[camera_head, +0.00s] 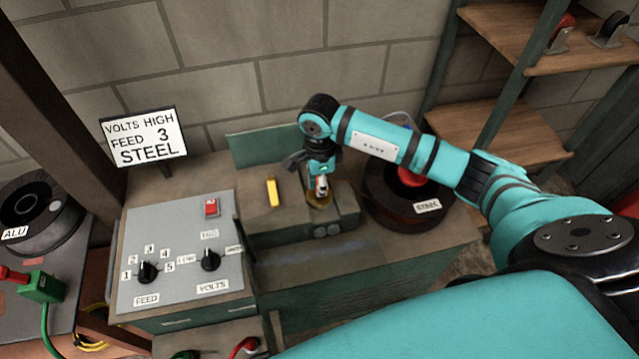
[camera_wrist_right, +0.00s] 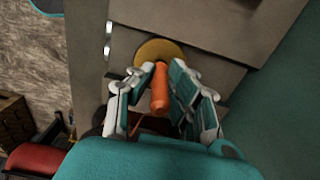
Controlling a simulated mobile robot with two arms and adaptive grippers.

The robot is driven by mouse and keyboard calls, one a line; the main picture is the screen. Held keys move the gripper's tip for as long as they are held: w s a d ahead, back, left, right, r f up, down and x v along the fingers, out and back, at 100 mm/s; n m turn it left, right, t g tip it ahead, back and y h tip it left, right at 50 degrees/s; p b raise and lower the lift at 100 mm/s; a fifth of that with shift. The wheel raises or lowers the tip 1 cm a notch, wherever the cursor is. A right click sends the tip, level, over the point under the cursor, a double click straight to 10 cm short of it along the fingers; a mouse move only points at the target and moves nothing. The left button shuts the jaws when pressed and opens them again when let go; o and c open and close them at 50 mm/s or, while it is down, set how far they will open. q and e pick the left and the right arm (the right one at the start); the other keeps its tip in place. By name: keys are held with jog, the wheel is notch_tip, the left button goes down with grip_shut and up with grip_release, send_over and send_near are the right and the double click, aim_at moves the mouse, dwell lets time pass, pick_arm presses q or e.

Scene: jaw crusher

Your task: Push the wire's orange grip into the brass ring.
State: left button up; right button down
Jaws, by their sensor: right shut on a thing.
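The wire's orange grip (camera_wrist_right: 160,88) is between the fingers of my right gripper (camera_wrist_right: 158,70) in the right wrist view. A thin orange wire trails from its near end. The brass ring (camera_wrist_right: 150,50) lies just beyond the fingertips, and the grip's far end points at it. I cannot tell whether the grip's tip is inside the ring. In the head view my right gripper (camera_head: 320,186) points down over the brass ring (camera_head: 319,201) on the green machine, and the grip is mostly hidden there. My left gripper is not in view.
A yellow bar (camera_head: 273,191) stands left of the ring. A spool marked STEEL (camera_head: 405,215) sits close on the right. A grey panel (camera_head: 180,262) has FEED and VOLTS knobs. A sign (camera_head: 143,137) reads VOLTS HIGH, FEED 3, STEEL. Shelves (camera_head: 520,45) stand at the back right.

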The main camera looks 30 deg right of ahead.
jog(key=shift+f+b, duration=0.55)
jog(key=shift+f, duration=0.05)
jog(key=c, duration=1.2)
grip_release()
notch_tip(320, 180, up, 12)
jog(key=shift+r, duration=0.1)
